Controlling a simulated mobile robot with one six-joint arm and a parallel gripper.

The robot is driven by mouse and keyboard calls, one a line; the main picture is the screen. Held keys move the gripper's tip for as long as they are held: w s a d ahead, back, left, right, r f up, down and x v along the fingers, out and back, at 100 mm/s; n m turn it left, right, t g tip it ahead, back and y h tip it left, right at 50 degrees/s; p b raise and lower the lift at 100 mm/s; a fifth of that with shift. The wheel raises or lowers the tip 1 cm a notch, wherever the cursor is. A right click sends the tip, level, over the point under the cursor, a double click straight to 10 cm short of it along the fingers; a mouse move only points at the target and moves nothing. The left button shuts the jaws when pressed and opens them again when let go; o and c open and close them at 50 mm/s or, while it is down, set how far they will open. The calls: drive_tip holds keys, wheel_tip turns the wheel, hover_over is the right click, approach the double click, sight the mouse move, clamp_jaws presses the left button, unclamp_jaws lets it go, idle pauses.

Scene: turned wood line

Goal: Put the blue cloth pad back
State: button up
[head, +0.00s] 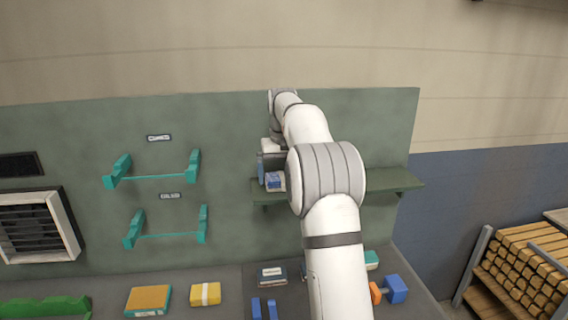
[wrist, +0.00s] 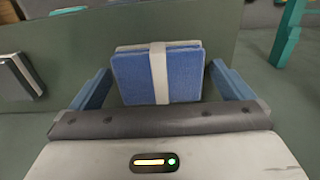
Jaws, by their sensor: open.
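The blue cloth pad (wrist: 185,78), a folded block with a white band around it, stands between the two fingers of my gripper (wrist: 159,70) in the wrist view. The fingers are apart, one on each side, with a small gap visible on the right. In the head view the pad (head: 273,181) shows at the left end of the green wall shelf (head: 385,187), by my gripper (head: 267,166). It appears to rest on the shelf, but its underside is hard to make out. My arm hides the middle of the shelf.
Two teal bracket pairs (head: 192,166) (head: 204,225) are on the board left of the shelf. The bench below holds a yellow pad (head: 206,294), an orange-topped block (head: 148,299), a dark labelled box (head: 271,274) and a blue block (head: 396,289). The shelf's right end is clear.

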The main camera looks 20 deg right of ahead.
sight(282, 178)
wheel_tip(282, 178, up, 12)
drive_tip(key=p, duration=0.1)
drive_tip(key=shift+s+p, duration=0.2)
drive_tip(key=shift+p, duration=0.15)
drive_tip(key=s+a+n+t, duration=0.1)
drive_tip(key=s+a, duration=0.3)
drive_tip(key=s, duration=0.4)
drive_tip(key=s+a+t, duration=0.1)
drive_tip(key=s+a, duration=0.4)
drive_tip(key=s, duration=0.3)
drive_tip(key=s+a+f+t, duration=0.1)
drive_tip(key=s+a+f, duration=0.1)
drive_tip(key=s+f, duration=0.5)
drive_tip(key=s+a+f+n, duration=0.1)
drive_tip(key=s+a+f, duration=0.1)
drive_tip(key=s+f, duration=0.6)
drive_tip(key=s, duration=0.7)
drive_tip(key=shift+a+f+t, duration=0.15)
drive_tip(key=shift+t, duration=0.25)
